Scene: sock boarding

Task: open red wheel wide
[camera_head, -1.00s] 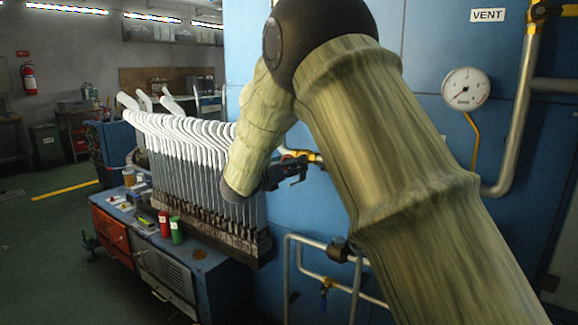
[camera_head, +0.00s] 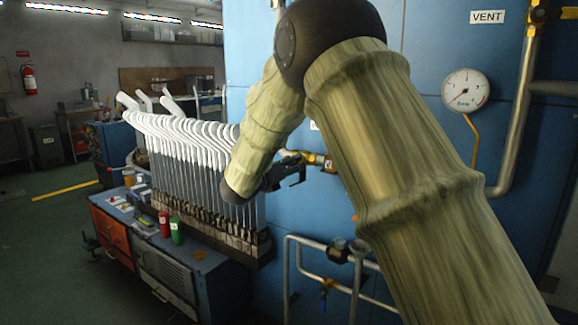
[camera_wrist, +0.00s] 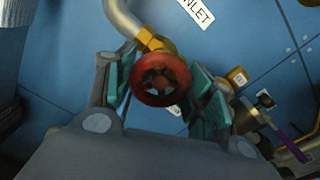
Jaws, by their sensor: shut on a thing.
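The red wheel (camera_wrist: 160,78) is a small round handwheel with spokes. In the wrist view it sits between the two teal-padded fingers of my gripper (camera_wrist: 166,84), mounted on a brass fitting (camera_wrist: 155,42) at the end of a bent metal pipe. My gripper is shut on the wheel, with a finger on its left and right. In the head view my gripper (camera_head: 286,174) is dark and small, beside the blue cabinet. The wheel cannot be made out there.
The blue panel (camera_head: 420,110) carries a VENT label, a round gauge (camera_head: 465,90) and pipes. An INLET label (camera_wrist: 194,12) is above the wheel; a purple-handled valve (camera_wrist: 290,145) is lower right. A rack of white socks on boards (camera_head: 195,150) stands close to my arm.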

